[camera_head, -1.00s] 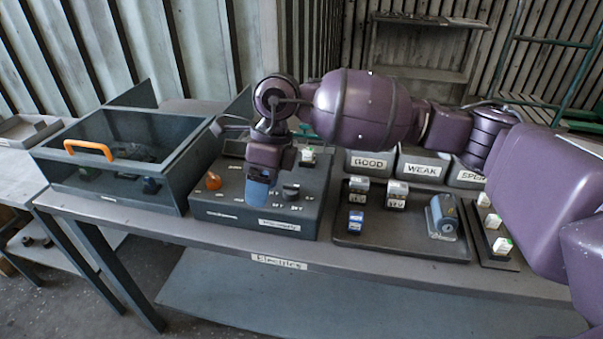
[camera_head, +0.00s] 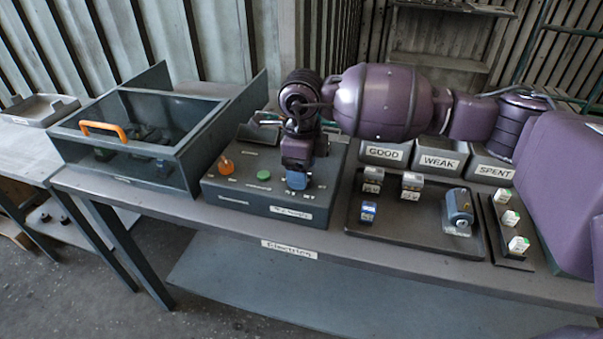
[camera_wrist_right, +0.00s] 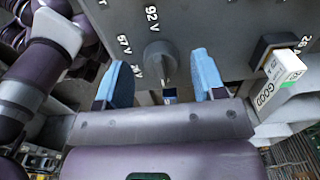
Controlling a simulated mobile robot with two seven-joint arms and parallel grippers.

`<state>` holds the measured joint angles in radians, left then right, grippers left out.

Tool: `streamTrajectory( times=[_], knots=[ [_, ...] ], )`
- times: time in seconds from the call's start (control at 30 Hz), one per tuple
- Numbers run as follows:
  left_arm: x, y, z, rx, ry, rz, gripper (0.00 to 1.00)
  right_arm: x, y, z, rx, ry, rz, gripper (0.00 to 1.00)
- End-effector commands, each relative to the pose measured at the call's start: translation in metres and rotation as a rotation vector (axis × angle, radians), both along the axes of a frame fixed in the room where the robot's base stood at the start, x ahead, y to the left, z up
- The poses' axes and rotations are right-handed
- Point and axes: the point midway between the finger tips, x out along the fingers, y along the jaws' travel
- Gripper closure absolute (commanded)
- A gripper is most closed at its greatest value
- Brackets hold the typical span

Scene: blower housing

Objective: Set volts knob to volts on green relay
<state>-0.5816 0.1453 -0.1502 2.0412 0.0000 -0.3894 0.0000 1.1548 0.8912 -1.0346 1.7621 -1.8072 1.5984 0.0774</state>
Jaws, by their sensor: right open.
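The dark volts knob (camera_wrist_right: 158,58) has a pointed ridge and sits on a grey tester panel (camera_wrist_right: 215,22); white voltage marks around it include 57 V and 92 V. My right gripper (camera_wrist_right: 163,72) is open, its two blue fingers on either side of the knob; I cannot tell whether they touch it. In the head view, my right gripper (camera_head: 297,181) hides the knob on the tester (camera_head: 255,198). My left gripper is out of view.
An orange knob (camera_head: 226,165) and a green button (camera_head: 264,175) are on the tester. A bin with an orange handle (camera_head: 103,130) stands left. A dark tray (camera_head: 400,235) with relays and a blue cylinder (camera_head: 459,208) lies right, before the GOOD, WEAK and SPENT bins.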

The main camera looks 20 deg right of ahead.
Motion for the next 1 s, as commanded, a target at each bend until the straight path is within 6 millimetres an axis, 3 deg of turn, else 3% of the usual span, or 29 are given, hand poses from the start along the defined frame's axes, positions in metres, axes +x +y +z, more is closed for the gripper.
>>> streamTrajectory(
  times=[0.2, 0.5, 0.8, 1.0],
  knots=[
    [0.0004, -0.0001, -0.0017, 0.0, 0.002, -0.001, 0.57, -0.0001, -0.0001, -0.0141, -0.001, -0.001, 0.0, 0.37],
    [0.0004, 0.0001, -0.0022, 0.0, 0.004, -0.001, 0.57, -0.0002, 0.0, -0.0153, -0.001, -0.001, 0.0, 0.37],
    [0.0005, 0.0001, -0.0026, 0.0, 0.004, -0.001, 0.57, -0.0002, 0.0, -0.0152, 0.0, 0.0, 0.001, 0.83],
    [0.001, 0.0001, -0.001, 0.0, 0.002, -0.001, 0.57, -0.0002, 0.0, -0.0145, 0.0, -0.001, -0.01, 0.84]
  ],
)
